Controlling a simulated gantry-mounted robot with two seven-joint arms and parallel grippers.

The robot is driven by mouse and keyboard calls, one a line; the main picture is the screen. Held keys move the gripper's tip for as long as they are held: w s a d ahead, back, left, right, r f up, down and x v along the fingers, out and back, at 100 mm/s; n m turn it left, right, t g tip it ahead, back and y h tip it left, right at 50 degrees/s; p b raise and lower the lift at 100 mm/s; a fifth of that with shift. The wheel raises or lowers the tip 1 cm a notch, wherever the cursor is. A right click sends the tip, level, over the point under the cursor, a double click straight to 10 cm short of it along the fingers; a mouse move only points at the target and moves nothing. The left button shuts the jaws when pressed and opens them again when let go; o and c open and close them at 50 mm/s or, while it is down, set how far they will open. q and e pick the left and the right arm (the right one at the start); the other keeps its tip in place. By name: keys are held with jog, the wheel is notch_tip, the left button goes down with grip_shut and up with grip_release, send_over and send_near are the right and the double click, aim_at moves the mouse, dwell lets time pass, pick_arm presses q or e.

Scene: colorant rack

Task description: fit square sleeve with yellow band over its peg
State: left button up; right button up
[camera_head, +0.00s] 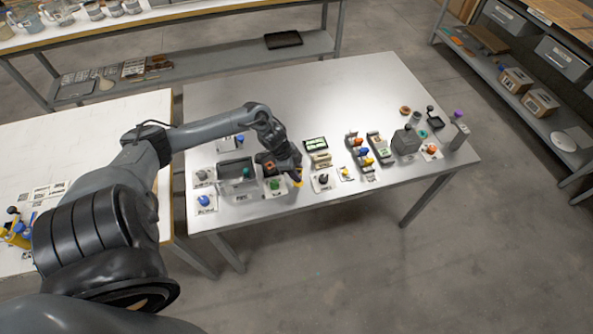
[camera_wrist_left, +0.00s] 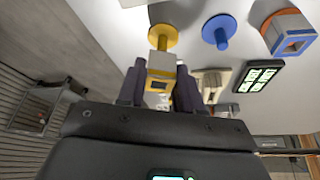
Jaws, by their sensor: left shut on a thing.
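My left gripper (camera_wrist_left: 161,85) is shut on the square sleeve with yellow band (camera_wrist_left: 161,70). The sleeve is a tan and yellow block between the two dark fingers in the left wrist view. A yellow peg (camera_wrist_left: 162,41) on a round yellow base appears just beyond the sleeve, nearly in line with it. I cannot tell whether the sleeve touches the peg. In the head view my left gripper (camera_head: 292,174) points down near the table's front edge, with a yellow patch at its tip. My right gripper is not in view.
In the left wrist view a blue peg (camera_wrist_left: 220,33) on a round base stands to the right. In the head view a grey bin (camera_head: 236,168) stands left of the gripper. The table's back is mostly clear.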

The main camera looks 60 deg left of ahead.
pick_arm(q)
jog(key=shift+f+b, duration=0.45)
jog(key=shift+f, duration=0.6)
jog(key=shift+f+b, duration=0.4)
jog(key=shift+f, duration=0.4)
jog(key=o, duration=1.1)
